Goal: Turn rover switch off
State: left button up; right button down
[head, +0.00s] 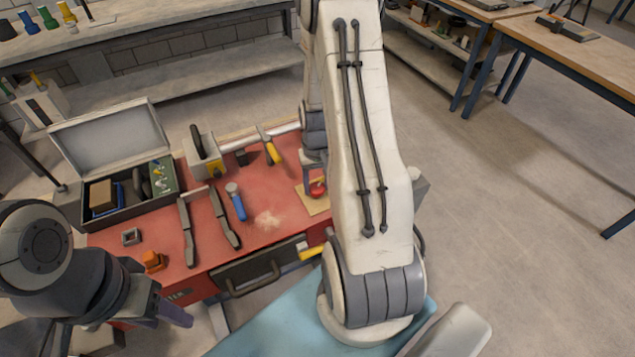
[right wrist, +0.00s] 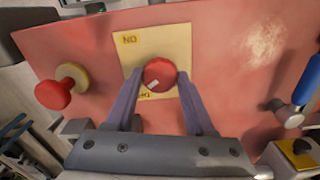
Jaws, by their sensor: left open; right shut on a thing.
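The rover switch is a red round knob (right wrist: 160,73) on a pale yellow plate (right wrist: 180,38) fixed to the red panel. It also shows in the head view (head: 318,189), partly beside my right arm. The plate has a label near its upper left corner and another at its lower edge, partly covered. A small white mark on the knob points to the lower left in the right wrist view. My right gripper (right wrist: 159,82) is shut on the knob, one finger on each side. My left gripper (head: 172,316) is open and empty at the lower left, away from the switch.
A red knob with a yellow disc (right wrist: 52,95) lies near the plate. On the red bench (head: 160,225) are an open case (head: 125,205), two dark-handled tools (head: 222,215), a blue-handled tool (head: 237,203) and an orange piece (head: 152,261). A drawer handle (head: 255,281) protrudes in front.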

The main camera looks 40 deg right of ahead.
aim_at(317, 187)
jog(key=shift+n, duration=1.1)
jog(key=shift+c, duration=1.3)
grip_release()
jog(key=shift+r, duration=0.15)
notch_tip(317, 187, up, 10)
jog(key=shift+r+b, duration=0.15)
jog(key=shift+b, duration=0.25)
